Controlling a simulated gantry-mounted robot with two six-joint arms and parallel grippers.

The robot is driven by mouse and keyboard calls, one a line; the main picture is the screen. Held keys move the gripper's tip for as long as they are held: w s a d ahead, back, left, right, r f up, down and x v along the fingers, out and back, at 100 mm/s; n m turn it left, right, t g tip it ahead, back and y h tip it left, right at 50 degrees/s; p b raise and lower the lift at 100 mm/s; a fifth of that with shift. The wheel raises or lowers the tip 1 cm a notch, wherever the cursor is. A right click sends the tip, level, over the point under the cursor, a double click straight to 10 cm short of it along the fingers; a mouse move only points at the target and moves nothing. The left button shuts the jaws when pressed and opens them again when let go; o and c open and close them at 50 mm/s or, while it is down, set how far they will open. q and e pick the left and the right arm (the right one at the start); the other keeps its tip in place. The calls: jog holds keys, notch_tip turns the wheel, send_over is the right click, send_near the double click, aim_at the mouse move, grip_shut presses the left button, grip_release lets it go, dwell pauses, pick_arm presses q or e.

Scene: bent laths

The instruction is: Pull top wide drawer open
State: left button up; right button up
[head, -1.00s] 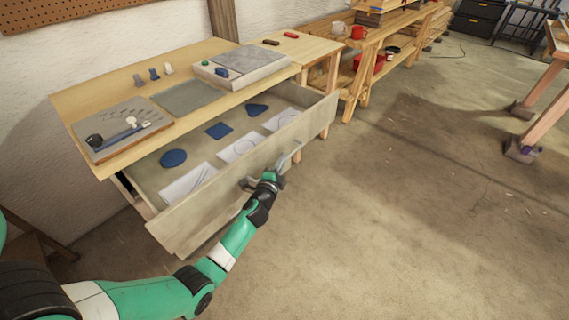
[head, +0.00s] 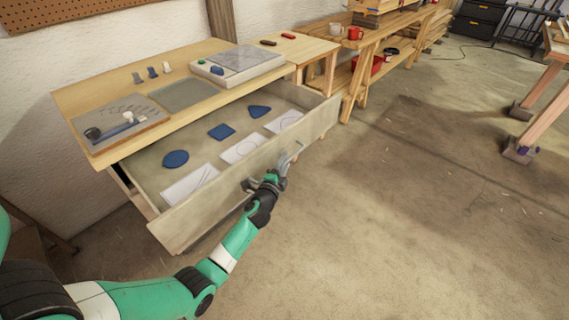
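The top wide drawer (head: 215,205) stands open under the wooden bench top, its front panel pulled well out from the bench. Inside lie blue flat shapes, including a round one (head: 175,159), a square one (head: 221,132) and a triangular one (head: 260,112), and white sheets with drawn lines (head: 190,185). A grey handle (head: 291,156) is on the front panel. My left gripper (head: 264,183) is at the handle, against the front panel; its fingers are small and partly hidden, so their opening is unclear. My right gripper is not in view.
The bench top (head: 110,78) holds a grey board with tools (head: 118,125), a grey mat (head: 187,94) and a raised grey block (head: 238,62). A wooden shelf bench with mugs (head: 355,33) stands behind to the right. The floor right of the drawer is clear.

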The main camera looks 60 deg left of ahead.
pick_arm(q)
jog(key=shift+d, duration=0.1)
jog(key=shift+s+d+r+p, duration=0.1)
jog(key=shift+s+d+p, duration=0.15)
jog(key=shift+s+p, duration=0.05)
jog(key=p+v, duration=0.2)
jog(key=v, duration=0.8)
jog(key=shift+s+d, duration=0.25)
jog(key=shift+w, duration=0.1)
